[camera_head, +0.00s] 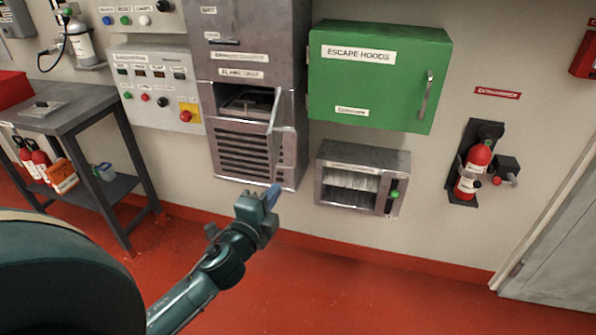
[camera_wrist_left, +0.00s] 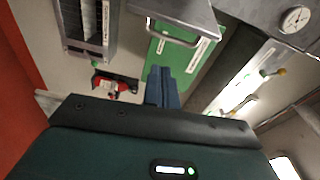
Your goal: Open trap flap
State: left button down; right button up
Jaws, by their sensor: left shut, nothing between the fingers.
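The grey metal cabinet labelled flame trap (camera_head: 240,72) stands against the wall, with vent slots in its lower part. Its trap flap (camera_head: 282,128) is swung outward at the right side of the opening, seen nearly edge-on. The opening (camera_head: 248,101) shows a dark interior with a frame or tray inside. My left gripper (camera_head: 272,194) is below and in front of the flap, apart from it, with blue fingers shut and empty. The fingers also show in the left wrist view (camera_wrist_left: 163,86). A grey panel with a bar handle (camera_wrist_left: 175,14), apparently the flap, is beyond them. My right gripper is not in view.
A green escape hoods box (camera_head: 380,78) and a small grey box (camera_head: 362,180) are on the wall at right. A fire extinguisher (camera_head: 473,170) hangs farther right. A grey table (camera_head: 75,108) stands at left. The red floor (camera_head: 330,285) in front is clear.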

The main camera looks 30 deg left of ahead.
aim_at(275, 168)
pick_arm(q)
jog(key=shift+m, duration=0.3)
jog(key=shift+w+a+r+p, duration=0.1)
jog(key=shift+w+a+p, duration=0.25)
jog(key=shift+w+a, duration=0.7)
jog(key=shift+w+a+f+p, duration=0.1)
jog(key=shift+w+a+p, duration=0.25)
jog(key=shift+w, duration=1.3)
jog(key=shift+w+a+r+p, duration=0.1)
jog(key=shift+w+a+p, duration=0.2)
jog(key=shift+w+a, duration=0.75)
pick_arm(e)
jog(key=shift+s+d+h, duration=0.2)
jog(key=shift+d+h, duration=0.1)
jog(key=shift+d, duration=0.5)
pick_arm(q)
jog(key=shift+w+d, duration=0.25)
jog(key=shift+d, duration=0.05)
